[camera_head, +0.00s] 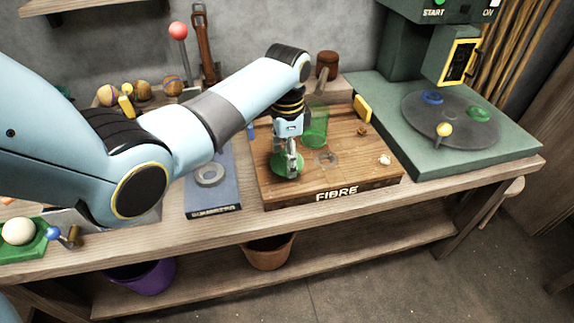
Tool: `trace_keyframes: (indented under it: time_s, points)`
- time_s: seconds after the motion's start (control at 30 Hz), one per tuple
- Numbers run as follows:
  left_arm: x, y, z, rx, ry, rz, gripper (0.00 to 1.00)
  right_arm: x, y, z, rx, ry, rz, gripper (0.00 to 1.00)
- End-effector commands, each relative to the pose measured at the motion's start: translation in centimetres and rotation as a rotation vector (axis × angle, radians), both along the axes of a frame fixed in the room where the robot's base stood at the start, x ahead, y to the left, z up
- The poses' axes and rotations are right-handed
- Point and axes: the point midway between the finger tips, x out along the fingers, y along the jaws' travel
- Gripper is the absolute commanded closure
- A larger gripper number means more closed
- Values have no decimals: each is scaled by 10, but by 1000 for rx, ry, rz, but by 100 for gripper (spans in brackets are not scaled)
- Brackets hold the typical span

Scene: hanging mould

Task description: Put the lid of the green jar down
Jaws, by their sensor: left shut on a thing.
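The green jar (315,127) is translucent and stands upright on the wooden board marked FIBRE (341,181). Its lid (287,165) is a green disc at the board's front left, to the left of and nearer than the jar. My left gripper (288,160) points down and is shut on the lid. Whether the lid touches the board I cannot tell. The fingertips partly cover the lid. My right gripper is not in view.
A clear ring-like piece (326,159) and a small pale lump (384,160) lie on the board. A blue-grey board with a grey ring (209,174) is to the left. A green machine with a round dark plate (450,121) stands at the right.

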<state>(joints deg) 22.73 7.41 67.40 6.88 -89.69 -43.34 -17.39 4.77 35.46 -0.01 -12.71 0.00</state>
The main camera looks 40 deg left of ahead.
Motion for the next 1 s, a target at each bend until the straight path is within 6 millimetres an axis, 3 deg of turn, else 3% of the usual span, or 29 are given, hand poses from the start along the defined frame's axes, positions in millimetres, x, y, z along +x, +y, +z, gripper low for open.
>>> trace_keyframes:
  time_s: [0.2, 0.6, 0.63, 0.8, 1.0]
  points:
    - [-1, -1, -33, -1, 3, 0, 48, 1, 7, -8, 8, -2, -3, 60]
    - [0, -1, -39, -1, 1, 0, 48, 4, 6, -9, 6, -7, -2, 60]
    - [0, -1, -38, -1, 1, 0, 28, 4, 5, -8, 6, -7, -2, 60]
    - [0, -1, -38, 0, 1, 0, 8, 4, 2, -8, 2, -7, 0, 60]
    - [-1, -1, -38, 0, 1, 0, 8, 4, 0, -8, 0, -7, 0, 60]
